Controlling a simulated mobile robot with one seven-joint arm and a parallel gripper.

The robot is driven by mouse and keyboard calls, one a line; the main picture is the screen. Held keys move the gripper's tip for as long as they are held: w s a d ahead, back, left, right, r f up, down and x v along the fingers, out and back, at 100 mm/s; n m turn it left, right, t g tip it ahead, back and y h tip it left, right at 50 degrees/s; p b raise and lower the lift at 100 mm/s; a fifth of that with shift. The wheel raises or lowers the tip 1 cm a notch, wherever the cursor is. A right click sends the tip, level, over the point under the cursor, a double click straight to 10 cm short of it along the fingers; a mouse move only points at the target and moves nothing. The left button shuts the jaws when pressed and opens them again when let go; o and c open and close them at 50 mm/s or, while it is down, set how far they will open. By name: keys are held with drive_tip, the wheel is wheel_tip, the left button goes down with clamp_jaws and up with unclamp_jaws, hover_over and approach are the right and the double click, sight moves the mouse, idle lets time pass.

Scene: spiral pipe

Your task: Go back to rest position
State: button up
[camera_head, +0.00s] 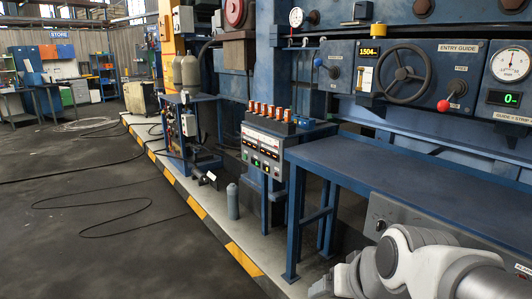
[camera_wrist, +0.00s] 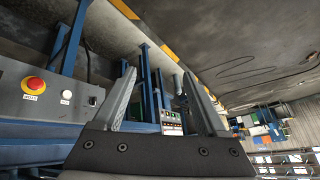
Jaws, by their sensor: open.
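My gripper shows in the wrist view (camera_wrist: 160,100) with its two grey fingers spread apart and nothing between them. In the head view my white and grey arm is folded low at the bottom right, in front of the blue bench (camera_head: 390,165). The end of the arm at the bottom edge is only partly in view there, so the fingers cannot be made out. Past the fingers, the wrist view shows blue bench legs and a small control panel (camera_wrist: 172,122), all turned sideways.
A machine with a black handwheel (camera_head: 403,74) and gauges stands behind the bench. A control box (camera_head: 265,150) with orange-topped items is left of it. A grey cylinder (camera_head: 232,201) stands on the platform by the yellow-black edge (camera_head: 197,208). Open floor with cables lies left.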

drive_tip(key=s+d+r+n+h, duration=0.1)
drive_tip(key=s+d+r, duration=0.15)
drive_tip(key=s, duration=0.45)
wheel_tip(320, 180, up, 17)
drive_tip(key=g+p, duration=0.1)
drive_tip(key=p, duration=1.5)
drive_tip(key=shift+s+h+p, duration=0.2)
drive_tip(key=shift+h+p, duration=0.1)
drive_tip(key=shift+a+f, duration=0.1)
